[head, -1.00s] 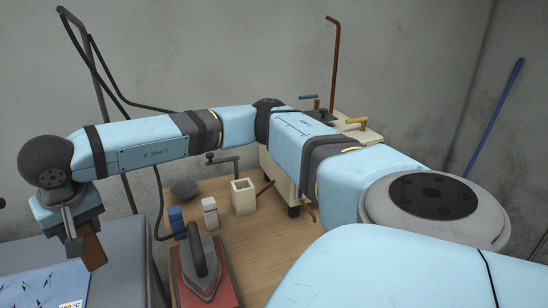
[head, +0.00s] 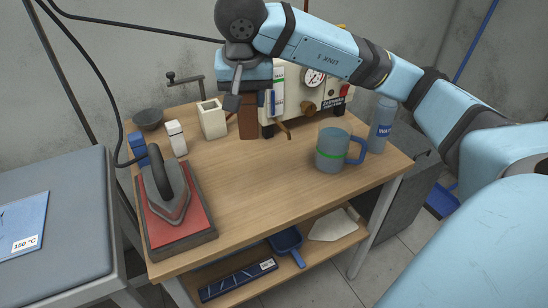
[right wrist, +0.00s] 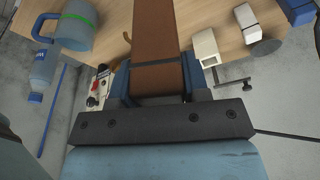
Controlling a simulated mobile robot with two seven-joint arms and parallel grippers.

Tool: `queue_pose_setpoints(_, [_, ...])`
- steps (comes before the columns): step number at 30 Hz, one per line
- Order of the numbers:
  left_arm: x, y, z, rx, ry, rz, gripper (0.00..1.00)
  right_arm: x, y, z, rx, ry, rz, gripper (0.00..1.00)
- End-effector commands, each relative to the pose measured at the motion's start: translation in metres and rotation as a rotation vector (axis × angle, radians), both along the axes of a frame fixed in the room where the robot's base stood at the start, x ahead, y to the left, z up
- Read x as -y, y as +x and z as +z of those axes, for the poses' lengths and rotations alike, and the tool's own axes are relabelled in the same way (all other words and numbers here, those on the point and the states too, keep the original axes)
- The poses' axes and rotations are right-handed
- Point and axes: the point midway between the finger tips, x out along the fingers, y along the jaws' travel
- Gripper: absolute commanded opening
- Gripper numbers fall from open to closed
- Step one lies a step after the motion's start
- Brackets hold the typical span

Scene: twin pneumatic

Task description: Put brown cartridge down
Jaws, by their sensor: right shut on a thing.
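The brown cartridge (head: 248,122) is upright at the back of the wooden table (head: 255,190), in front of the cream machine (head: 300,103). My right gripper (head: 246,94) is above it, pointing down, shut on its upper part. In the right wrist view the brown cartridge (right wrist: 158,60) runs between the two fingers of my right gripper (right wrist: 157,85), with a dark band across it. Whether its lower end touches the table cannot be told. My left gripper is not in view.
A cream open box (head: 212,120) stands close left of the cartridge. A white-capped block (head: 176,138), dark bowl (head: 148,119) and iron (head: 166,190) are further left. A grey-blue mug (head: 333,150) and water bottle (head: 381,125) are at the right. The table's middle is clear.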

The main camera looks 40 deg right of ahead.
Motion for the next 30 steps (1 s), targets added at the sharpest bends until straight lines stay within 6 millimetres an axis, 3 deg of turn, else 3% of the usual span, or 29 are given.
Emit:
queue_pose_setpoints(15, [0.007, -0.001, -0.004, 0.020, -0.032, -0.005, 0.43, 0.001, -0.001, -0.130, -0.005, -0.002, -0.002, 0.15])
queue_pose_setpoints(25, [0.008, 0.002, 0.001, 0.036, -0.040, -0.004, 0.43, 0.000, -0.001, -0.159, -0.003, 0.000, -0.001, 0.15])
queue_pose_setpoints(30, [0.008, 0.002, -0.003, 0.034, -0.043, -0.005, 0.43, 0.000, -0.001, -0.186, -0.003, -0.001, -0.002, 0.15])
